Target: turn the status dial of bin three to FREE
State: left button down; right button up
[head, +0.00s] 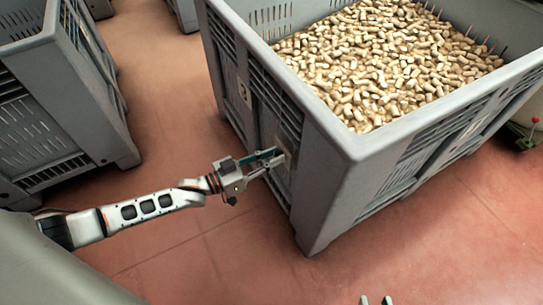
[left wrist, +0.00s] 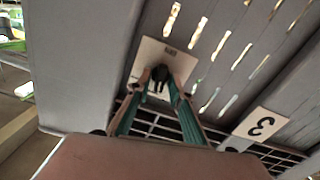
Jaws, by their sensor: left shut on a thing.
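Bin three is the large grey slatted crate (head: 340,150) filled with cork stoppers. Its white plate with a "3" (left wrist: 261,123) shows in the left wrist view. The status dial is a dark knob (left wrist: 160,74) on a pale square plate (left wrist: 150,52); the small marking on the plate is too small to read. My left gripper (head: 278,157) reaches the bin's side wall, and its green-lined fingers (left wrist: 160,88) are shut on the dial knob. Which way the knob points is hidden by the fingers. My right gripper (head: 376,300) shows only two fingertips, apart, at the bottom edge.
Another grey bin (head: 60,90) stands at the left, with a gap of bare red floor (head: 165,80) between the two. The red floor in front is clear. A dark wheeled object (head: 525,133) is at the right edge.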

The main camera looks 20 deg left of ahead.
pick_arm(q)
jog(key=shift+m, duration=0.9)
jog(key=c, duration=2.1)
grip_release()
jog(key=shift+s, duration=0.1)
jog(key=shift+c, duration=0.2)
jog(key=v, duration=1.2)
